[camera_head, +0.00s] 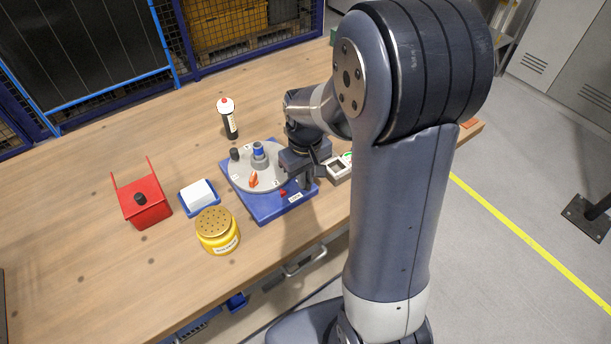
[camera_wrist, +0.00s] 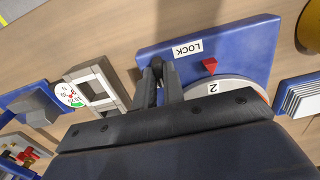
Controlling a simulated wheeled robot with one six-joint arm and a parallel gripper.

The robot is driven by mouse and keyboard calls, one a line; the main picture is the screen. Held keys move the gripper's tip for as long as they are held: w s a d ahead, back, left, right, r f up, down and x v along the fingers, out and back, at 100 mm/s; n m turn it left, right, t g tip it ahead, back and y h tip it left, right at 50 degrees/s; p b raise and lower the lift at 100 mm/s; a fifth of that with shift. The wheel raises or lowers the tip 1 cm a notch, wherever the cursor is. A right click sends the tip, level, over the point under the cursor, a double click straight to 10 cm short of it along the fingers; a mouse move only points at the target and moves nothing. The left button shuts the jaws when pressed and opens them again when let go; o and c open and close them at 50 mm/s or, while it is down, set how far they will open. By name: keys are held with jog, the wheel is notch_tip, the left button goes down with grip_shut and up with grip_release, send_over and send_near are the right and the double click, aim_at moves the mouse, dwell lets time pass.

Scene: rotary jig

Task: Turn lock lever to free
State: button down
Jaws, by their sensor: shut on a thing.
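The rotary jig has a blue base (camera_head: 268,212) and a round grey turntable (camera_head: 240,178) with a blue-topped post and an orange piece on it. A white LOCK label (camera_wrist: 187,48) and a red triangular marker (camera_wrist: 209,66) are on the base. My gripper (camera_head: 306,180) is over the right side of the jig. In the wrist view my gripper (camera_wrist: 157,78) is shut on the lock lever, whose dark round knob (camera_wrist: 157,62) shows between the fingertips, beside the LOCK label. The rest of the lever is hidden by the fingers.
On the wooden table (camera_head: 80,225) stand a red holder (camera_head: 146,212), a white block in a blue tray (camera_head: 197,194), a yellow pot (camera_head: 217,235) and a white-and-black bottle (camera_head: 228,118). A gauge (camera_wrist: 70,94) and a pale frame (camera_wrist: 95,88) sit close beside the jig.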

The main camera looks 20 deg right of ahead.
dwell(0.4)
jog(key=c, duration=1.5)
grip_release()
notch_tip(320, 180, up, 11)
jog(key=shift+f, duration=0.15)
notch_tip(320, 180, down, 11)
jog(key=shift+r, duration=0.1)
jog(key=shift+r, duration=0.1)
